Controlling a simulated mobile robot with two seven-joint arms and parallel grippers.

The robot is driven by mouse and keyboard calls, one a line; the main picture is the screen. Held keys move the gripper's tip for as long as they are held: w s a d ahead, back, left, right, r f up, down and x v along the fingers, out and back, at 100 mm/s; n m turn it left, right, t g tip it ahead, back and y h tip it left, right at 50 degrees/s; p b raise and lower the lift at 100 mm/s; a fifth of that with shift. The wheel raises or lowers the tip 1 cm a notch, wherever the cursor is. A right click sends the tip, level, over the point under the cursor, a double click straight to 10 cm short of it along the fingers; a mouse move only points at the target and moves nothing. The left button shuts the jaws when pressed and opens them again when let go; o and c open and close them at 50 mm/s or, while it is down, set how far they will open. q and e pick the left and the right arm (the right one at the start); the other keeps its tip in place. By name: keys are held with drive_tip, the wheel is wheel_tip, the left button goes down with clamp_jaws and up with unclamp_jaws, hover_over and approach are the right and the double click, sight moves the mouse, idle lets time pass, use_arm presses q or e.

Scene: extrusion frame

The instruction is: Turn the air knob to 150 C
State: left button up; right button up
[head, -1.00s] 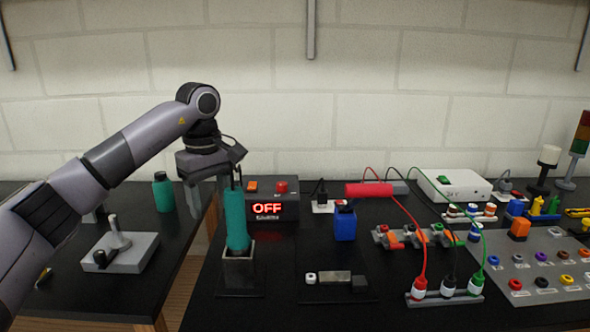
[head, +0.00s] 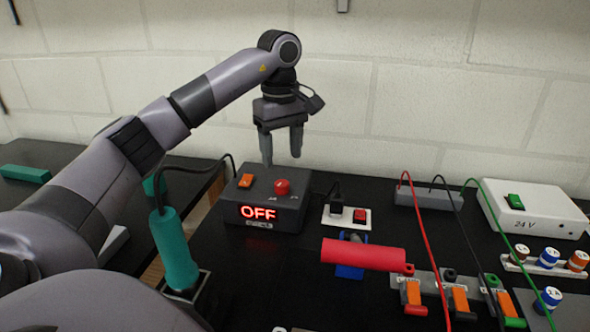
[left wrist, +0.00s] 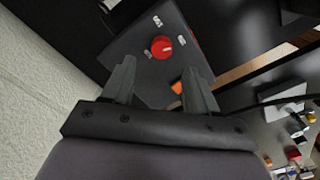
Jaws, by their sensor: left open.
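The dark control box (head: 290,214) stands near the wall, its red display reading OFF. A red knob (head: 282,187) and an orange rocker switch (head: 246,181) are on its top. In the left wrist view the red knob (left wrist: 161,47) lies beyond the fingertips, with small white markings around it, too small to read. My left gripper (head: 282,163) is open and empty, pointing down above the box, apart from the knob. Its two fingers also show in the left wrist view (left wrist: 160,75). My right gripper is not in view.
A teal-handled tool (head: 174,250) stands in a holder in front of the box, its cable running behind. A red cylinder (head: 362,254) lies to the right.

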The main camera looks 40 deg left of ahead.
sight(281, 183)
use_arm(q)
drive_tip(key=shift+s+f, duration=0.15)
drive_tip(key=shift+f, duration=3.25)
drive_tip(key=c, duration=1)
